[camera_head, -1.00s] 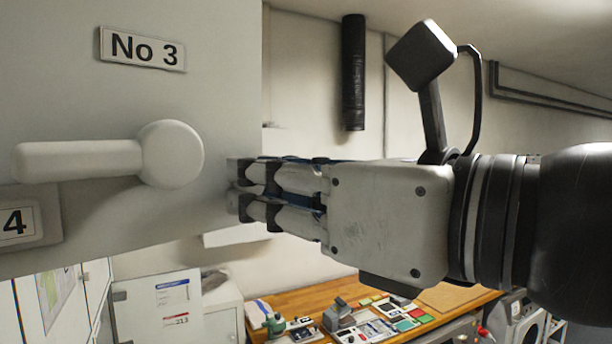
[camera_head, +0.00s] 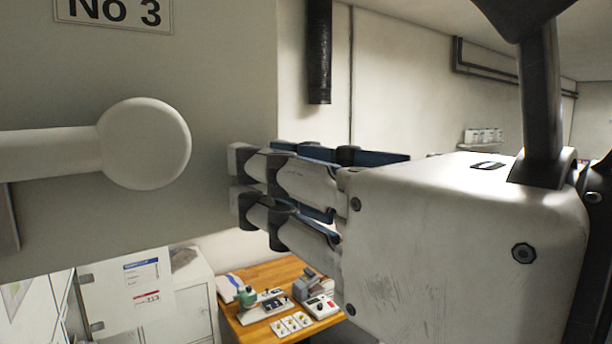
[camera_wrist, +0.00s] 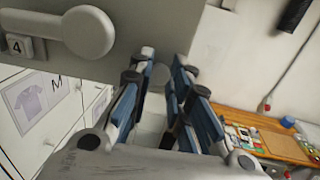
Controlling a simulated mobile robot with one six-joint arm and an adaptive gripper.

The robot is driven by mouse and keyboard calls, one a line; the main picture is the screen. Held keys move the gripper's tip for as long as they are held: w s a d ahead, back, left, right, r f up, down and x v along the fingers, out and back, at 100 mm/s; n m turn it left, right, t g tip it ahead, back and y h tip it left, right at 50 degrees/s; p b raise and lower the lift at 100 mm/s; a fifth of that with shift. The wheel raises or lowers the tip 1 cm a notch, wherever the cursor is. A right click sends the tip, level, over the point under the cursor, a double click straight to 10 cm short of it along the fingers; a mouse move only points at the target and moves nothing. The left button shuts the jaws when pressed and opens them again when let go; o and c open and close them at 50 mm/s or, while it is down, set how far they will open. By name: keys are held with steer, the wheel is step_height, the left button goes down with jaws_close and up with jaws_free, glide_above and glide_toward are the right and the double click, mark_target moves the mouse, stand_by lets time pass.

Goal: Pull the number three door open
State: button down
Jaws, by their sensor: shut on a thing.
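The number three door (camera_head: 225,70) is a pale grey panel filling the upper left of the head view. Its "No 3" plate (camera_head: 118,12) is cut by the top edge. A white lever handle (camera_head: 145,143) with a round hub sits below the plate; it also shows in the wrist view (camera_wrist: 88,32). My gripper (camera_head: 243,188) is to the right of the handle, apart from it, at the door's right edge. It is shut on the door there. In the wrist view the blue-padded fingers (camera_wrist: 162,85) stand apart at the edge; the exact contact is hidden.
A wooden bench (camera_head: 262,275) with small devices stands lower down behind the door. White cabinets (camera_head: 180,310) stand at the lower left. A black pipe (camera_head: 319,50) runs down the back wall.

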mark_target(244, 32)
steer(key=c, duration=1.6)
jaws_free()
steer(key=shift+r, duration=0.15)
steer(key=shift+o, duration=0.6)
step_height(244, 32, up, 10)
steer(key=shift+f, duration=0.1)
